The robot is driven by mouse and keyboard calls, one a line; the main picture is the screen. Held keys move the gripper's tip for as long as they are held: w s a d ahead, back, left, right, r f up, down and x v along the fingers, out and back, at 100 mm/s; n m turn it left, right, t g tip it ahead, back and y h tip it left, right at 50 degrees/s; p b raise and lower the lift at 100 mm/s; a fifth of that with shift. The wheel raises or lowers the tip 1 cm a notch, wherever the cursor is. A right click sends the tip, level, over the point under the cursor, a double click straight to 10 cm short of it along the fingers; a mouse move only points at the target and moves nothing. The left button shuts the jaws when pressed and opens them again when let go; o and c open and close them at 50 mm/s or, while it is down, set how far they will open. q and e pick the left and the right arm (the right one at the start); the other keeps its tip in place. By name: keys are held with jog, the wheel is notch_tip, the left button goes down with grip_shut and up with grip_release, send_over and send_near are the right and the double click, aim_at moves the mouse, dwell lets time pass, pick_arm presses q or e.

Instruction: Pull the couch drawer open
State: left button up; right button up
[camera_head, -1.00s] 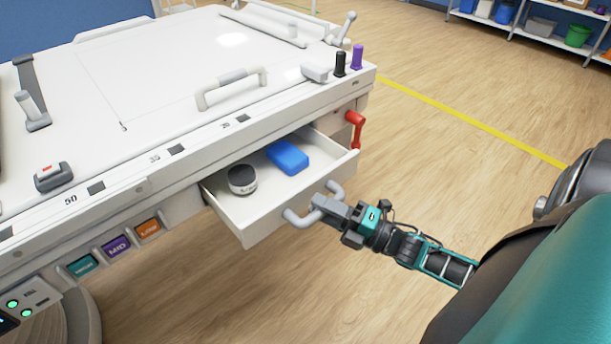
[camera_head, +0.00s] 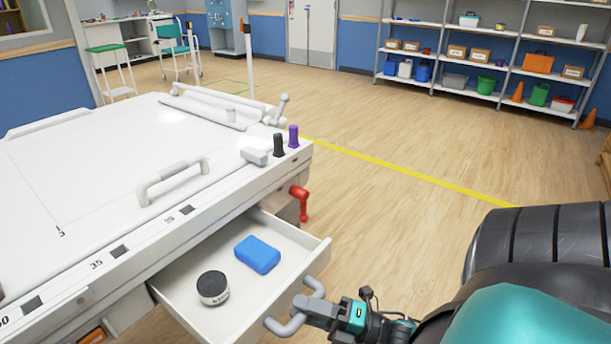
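The couch drawer (camera_head: 190,312) is pulled out from the side of the white couch (camera_head: 110,160). Inside it lie a blue block (camera_head: 257,254) and a round black-and-white container (camera_head: 213,288). The grey drawer handle (camera_head: 283,326) is on the drawer's front. My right gripper (camera_head: 307,309) is at the handle, with its fingers closed around the middle of the bar. My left gripper is not in view.
A red lever (camera_head: 300,203) sticks out beside the drawer at the couch corner. Black (camera_head: 279,146) and purple (camera_head: 293,137) knobs stand on the couch edge. Shelves (camera_head: 490,60) stand along the back wall. The wooden floor (camera_head: 400,220) right of the couch is clear.

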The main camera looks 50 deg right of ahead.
jog(key=shift+o, duration=1.3)
jog(key=v, duration=1.3)
jog(key=shift+b, duration=0.45)
jog(key=shift+f, duration=0.1)
